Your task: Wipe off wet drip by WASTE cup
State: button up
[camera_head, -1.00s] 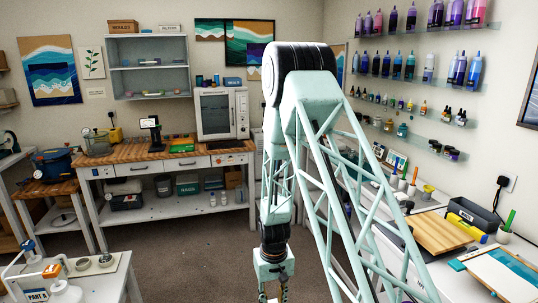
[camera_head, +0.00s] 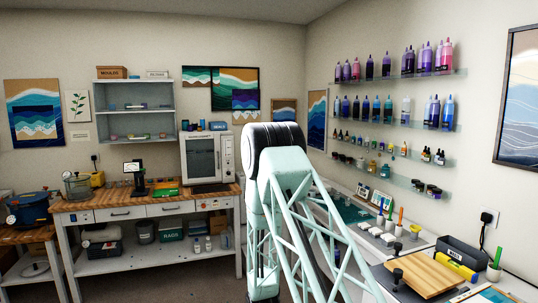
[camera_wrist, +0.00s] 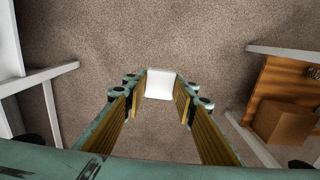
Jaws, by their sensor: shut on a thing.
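In the wrist view, my gripper (camera_wrist: 160,93) points down over the floor. Its two fingers are shut on a small white pad or folded wipe (camera_wrist: 160,82), which sits between the fingertips. In the head view my arm runs down past the bottom edge, and the gripper is out of that picture. I see neither the WASTE cup nor the wet drip in either current view.
A wood-topped bench (camera_head: 118,213) with an oven (camera_head: 207,158) stands at the back left. The right counter holds a wooden board (camera_head: 428,277), a dark bin (camera_head: 463,256) and small cups. Below the gripper is bare carpet (camera_wrist: 160,30), with white table legs (camera_wrist: 45,80) at the left and a cardboard box (camera_wrist: 283,122) at the right.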

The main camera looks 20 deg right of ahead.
jog(key=w+r+m, duration=0.1)
jog(key=w+r, duration=0.3)
jog(key=r, duration=0.8)
jog(key=w+r+m, duration=0.1)
jog(key=w+r, duration=0.4)
jog(key=r, duration=0.8)
jog(key=w+r+m, duration=0.1)
jog(key=w+r, duration=0.4)
jog(key=r, duration=0.7)
jog(key=shift+w+r, duration=0.2)
jog(key=shift+r, duration=0.2)
jog(key=shift+d, duration=0.1)
